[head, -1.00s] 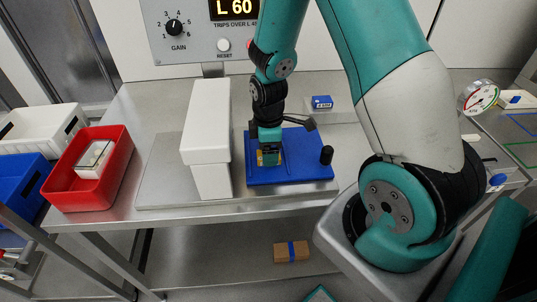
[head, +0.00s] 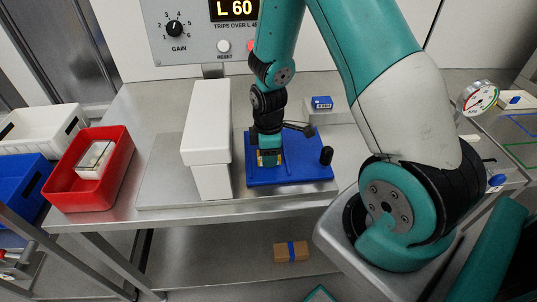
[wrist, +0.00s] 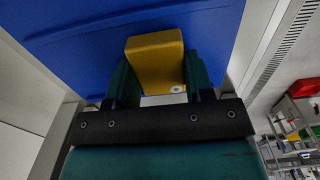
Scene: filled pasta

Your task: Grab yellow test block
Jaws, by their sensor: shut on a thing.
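The yellow test block (wrist: 155,60) sits between the two fingers of my gripper (wrist: 160,82) in the wrist view, with the blue surface behind it. The gripper is shut on it. In the head view my gripper (head: 269,160) points down over the left part of the blue board (head: 310,172), and mostly hides the block. Whether the block touches the board I cannot tell.
A tall white box (head: 208,130) stands close to the left of my gripper. A red bin (head: 115,165) holding a pale object is at the left. A blue block (head: 321,103) lies behind the board.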

